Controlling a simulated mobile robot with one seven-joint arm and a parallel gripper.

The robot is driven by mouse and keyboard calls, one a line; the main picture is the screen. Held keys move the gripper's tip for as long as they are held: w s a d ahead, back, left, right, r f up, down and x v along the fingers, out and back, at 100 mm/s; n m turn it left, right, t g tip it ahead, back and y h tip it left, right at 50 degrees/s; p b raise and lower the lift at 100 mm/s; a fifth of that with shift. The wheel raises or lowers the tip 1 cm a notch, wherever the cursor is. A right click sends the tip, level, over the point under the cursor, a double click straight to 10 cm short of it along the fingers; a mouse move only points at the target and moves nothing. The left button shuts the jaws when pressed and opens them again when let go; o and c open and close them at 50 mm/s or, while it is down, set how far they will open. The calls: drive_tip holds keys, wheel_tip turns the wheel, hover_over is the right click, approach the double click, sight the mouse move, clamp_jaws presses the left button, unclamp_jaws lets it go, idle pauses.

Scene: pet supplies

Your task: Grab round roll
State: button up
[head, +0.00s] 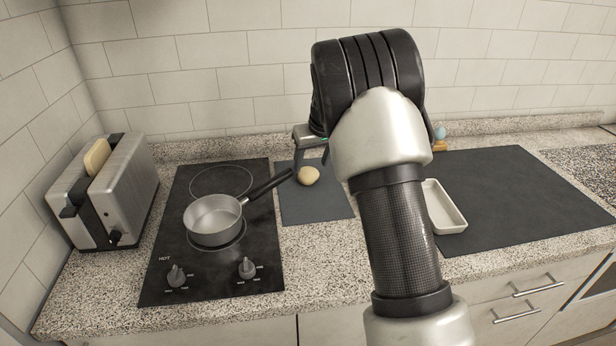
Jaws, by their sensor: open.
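A small round tan roll (308,176) lies on a dark grey mat (314,206) between the cooktop and my arm. My gripper (322,152) shows only in part, just above and behind the roll in the head view. It is open and apart from the roll as far as I can see. My arm hides most of the gripper, so the exact gap to the roll cannot be told.
A saucepan (213,216) stands on the black cooktop (215,271), its handle reaching toward the roll. A toaster (103,195) holding bread (97,157) stands left. A white tray (445,207) and a large dark mat (520,200) lie right of my arm.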

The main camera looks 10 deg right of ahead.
sight(309, 171)
drive_tip(key=x, duration=0.5)
drive_tip(key=shift+f, duration=0.25)
drive_tip(key=c, duration=0.7)
drive_tip(key=shift+r, duration=0.1)
